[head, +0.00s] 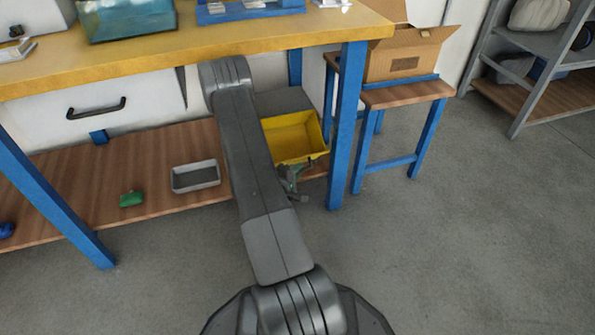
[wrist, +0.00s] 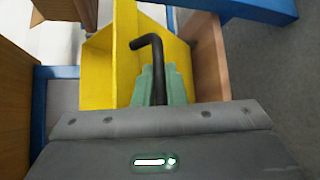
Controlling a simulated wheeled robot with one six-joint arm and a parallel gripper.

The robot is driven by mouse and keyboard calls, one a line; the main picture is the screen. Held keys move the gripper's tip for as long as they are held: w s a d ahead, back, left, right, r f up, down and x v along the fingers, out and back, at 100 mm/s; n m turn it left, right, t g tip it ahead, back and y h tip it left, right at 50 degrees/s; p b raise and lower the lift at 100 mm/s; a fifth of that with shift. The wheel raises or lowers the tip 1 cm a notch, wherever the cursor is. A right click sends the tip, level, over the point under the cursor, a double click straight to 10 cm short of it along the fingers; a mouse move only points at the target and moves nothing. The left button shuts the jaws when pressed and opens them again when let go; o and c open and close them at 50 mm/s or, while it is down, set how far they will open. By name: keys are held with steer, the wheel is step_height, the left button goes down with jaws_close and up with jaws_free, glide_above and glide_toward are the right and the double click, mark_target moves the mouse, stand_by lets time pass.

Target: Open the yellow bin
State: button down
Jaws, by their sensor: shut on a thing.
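The yellow bin (head: 292,136) stands on the wooden lower shelf under the workbench, partly behind my arm in the head view. Its inside shows and looks empty. A grey box-like body (head: 283,101) is behind it. In the wrist view the yellow bin (wrist: 103,75) fills the middle. A dark bent handle (wrist: 151,43) is in front of it. My gripper (wrist: 160,77), with green fingers, is shut on this handle. In the head view my gripper (head: 291,180) is at the bin's front, low beside the shelf edge.
A blue bench leg (head: 347,130) stands just right of the bin. A grey tray (head: 195,177) and a green object (head: 131,199) lie on the shelf to the left. A stool (head: 405,95) with a cardboard box (head: 406,58) stands at right. The floor in front is clear.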

steer(key=shift+r, duration=0.1)
steer(key=w+r+p, duration=0.1)
steer(key=p, duration=0.1)
steer(key=shift+a+p, duration=0.15)
steer(key=shift+p, duration=0.2)
steer(key=c, duration=1.8)
jaws_free()
steer(key=shift+o, duration=0.2)
steer(key=shift+s, duration=0.15)
steer(key=p+v, duration=0.4)
steer(key=v, duration=0.9)
steer(key=shift+s+a+r, duration=0.15)
steer(key=shift+a+r, duration=0.05)
steer(key=shift+r, duration=0.15)
